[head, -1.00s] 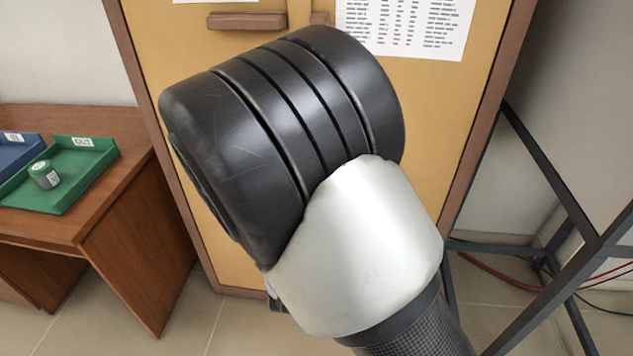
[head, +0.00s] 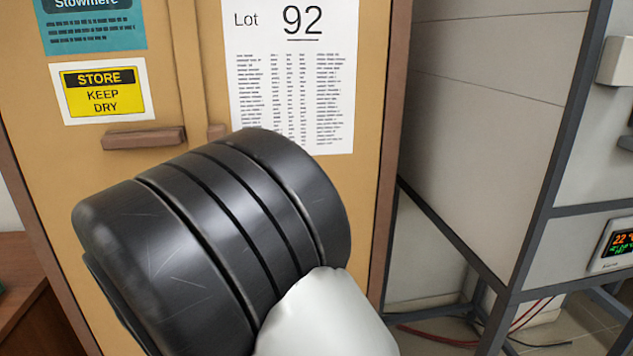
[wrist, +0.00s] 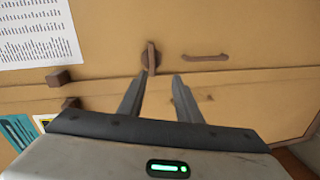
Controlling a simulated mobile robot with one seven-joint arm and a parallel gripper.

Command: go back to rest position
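My gripper (wrist: 160,78) shows in the wrist view with its two fingers apart and nothing between them. It points at the tan cabinet (wrist: 240,125), whose front fills that view. A round knob or latch with a bar (wrist: 150,58) lies just beyond the fingertips in the picture; I cannot tell how far off it is. In the head view a thick black and white part of my arm covers the lower middle, in front of the cabinet (head: 185,60). My gripper is not in the head view.
A grey framed stand with an equipment body (head: 480,110) and a lit display (head: 612,245) stands close on the right. Red and black cables (head: 440,338) lie on the floor beneath it. A brown desk (head: 30,310) edges in at lower left. Cabinet handles (head: 144,138) stick out.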

